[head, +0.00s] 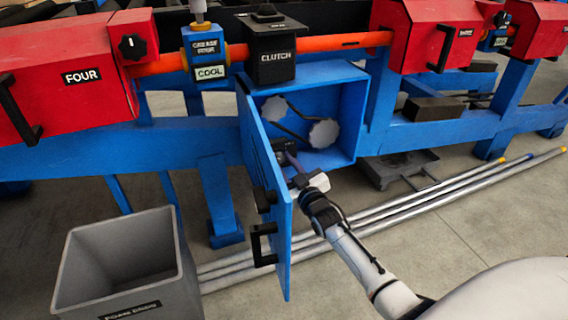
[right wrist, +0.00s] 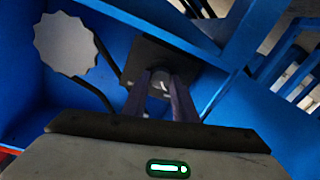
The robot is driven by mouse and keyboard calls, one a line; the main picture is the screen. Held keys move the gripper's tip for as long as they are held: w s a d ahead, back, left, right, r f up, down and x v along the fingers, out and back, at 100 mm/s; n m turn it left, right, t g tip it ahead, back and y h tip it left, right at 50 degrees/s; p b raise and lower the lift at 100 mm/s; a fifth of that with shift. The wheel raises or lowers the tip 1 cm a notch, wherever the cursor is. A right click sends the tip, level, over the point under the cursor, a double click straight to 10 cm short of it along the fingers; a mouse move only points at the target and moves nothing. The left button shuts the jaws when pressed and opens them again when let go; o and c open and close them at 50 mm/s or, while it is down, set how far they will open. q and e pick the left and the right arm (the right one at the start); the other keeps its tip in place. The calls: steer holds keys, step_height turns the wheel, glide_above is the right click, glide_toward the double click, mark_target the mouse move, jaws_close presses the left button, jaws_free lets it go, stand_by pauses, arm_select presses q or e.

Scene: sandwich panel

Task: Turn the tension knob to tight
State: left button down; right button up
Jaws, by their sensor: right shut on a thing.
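The tension knob (right wrist: 160,84) is a small pale-centred piece on a dark square plate (right wrist: 133,68) inside the open blue cabinet (head: 345,92). In the head view the knob is mostly hidden behind the door edge and my gripper. My right gripper (head: 290,157) reaches into the cabinet's lower left part. In the right wrist view its two dark fingers (right wrist: 166,82) are closed on the knob, one on each side. No tight mark or pointer can be read. My left gripper is not in view.
The open blue door (head: 273,215) with black handles stands just left of my right arm. Two grey toothed wheels (head: 323,133) with a black belt are in the cabinet. A grey bin (head: 125,260) stands at left. Metal pipes (head: 440,190) lie on the floor.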

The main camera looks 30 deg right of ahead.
steer(key=shift+m, duration=0.4)
steer(key=shift+m+p, duration=0.45)
steer(key=shift+m, duration=0.55)
steer(key=m, duration=0.2)
steer(key=shift+f+m, duration=0.1)
steer(key=shift+m, duration=0.3)
steer(key=m, duration=0.4)
steer(key=shift+h, duration=0.4)
steer(key=m, duration=0.3)
steer(key=shift+f+m+t, duration=0.15)
steer(key=shift+m+t, duration=0.15)
steer(key=shift+m, duration=0.1)
steer(key=shift+m+b, duration=0.3)
steer(key=shift+m, duration=0.9)
steer(key=shift+m+h, duration=0.3)
steer(key=shift+m, duration=1)
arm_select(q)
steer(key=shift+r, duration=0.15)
